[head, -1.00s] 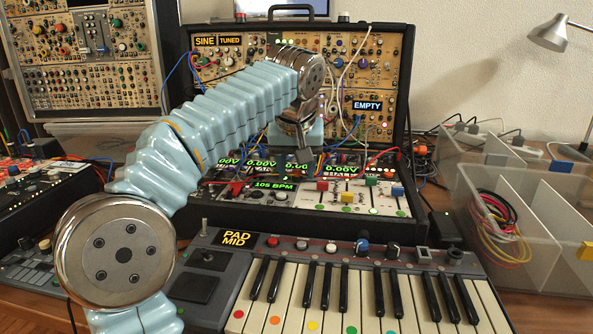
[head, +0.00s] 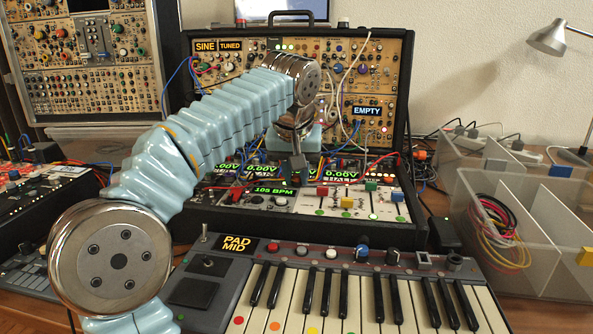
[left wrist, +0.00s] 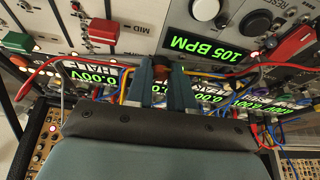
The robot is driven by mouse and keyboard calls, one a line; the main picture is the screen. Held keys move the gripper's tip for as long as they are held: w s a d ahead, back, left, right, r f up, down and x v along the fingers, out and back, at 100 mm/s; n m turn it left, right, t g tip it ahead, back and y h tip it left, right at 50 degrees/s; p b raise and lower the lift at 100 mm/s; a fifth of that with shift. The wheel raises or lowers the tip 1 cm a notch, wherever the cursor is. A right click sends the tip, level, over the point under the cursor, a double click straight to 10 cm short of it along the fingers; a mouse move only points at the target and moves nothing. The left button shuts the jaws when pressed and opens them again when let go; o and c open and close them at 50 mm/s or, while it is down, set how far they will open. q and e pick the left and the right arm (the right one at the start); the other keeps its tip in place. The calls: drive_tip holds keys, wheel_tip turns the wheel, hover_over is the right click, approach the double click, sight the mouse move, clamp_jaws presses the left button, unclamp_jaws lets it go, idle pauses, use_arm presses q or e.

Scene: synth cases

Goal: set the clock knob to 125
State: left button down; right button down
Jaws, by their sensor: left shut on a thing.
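The green clock display (head: 273,190) reads 105 BPM on the lower panel of the black synth case; it also shows in the left wrist view (left wrist: 205,42). My left gripper (head: 297,172) reaches down to this panel beside the display's right end. In the left wrist view its fingers (left wrist: 166,74) are shut on a small reddish-brown knob (left wrist: 166,66), mostly hidden between them. It sits beside the display and looks like the clock knob, but its label and pointer are hidden. My right gripper is not in view.
Patch cables, such as a red one (left wrist: 50,68), run close around the fingers. A keyboard (head: 345,290) lies in front. A clear bin (head: 525,235) with cables stands at right.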

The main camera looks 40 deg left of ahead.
use_arm(q)
drive_tip(key=m+p, duration=0.1)
drive_tip(key=m, duration=0.1)
drive_tip(key=m+h+p, duration=0.1)
drive_tip(key=shift+a+r+m, duration=0.15)
drive_tip(key=shift+r+m, duration=0.05)
drive_tip(key=shift+m, duration=0.2)
drive_tip(key=m+h+p, duration=0.1)
drive_tip(key=m+p, duration=0.1)
drive_tip(key=m, duration=0.1)
drive_tip(key=shift+a+m+t+h, duration=0.15)
drive_tip(key=shift+m+t+h, duration=0.15)
drive_tip(key=shift+t+h, duration=0.1)
drive_tip(key=shift+a+f+m+h+p, duration=0.15)
drive_tip(key=shift+m+h+p, duration=0.75)
drive_tip(key=shift+m, duration=0.8)
drive_tip(key=c, duration=1)
unclamp_jaws()
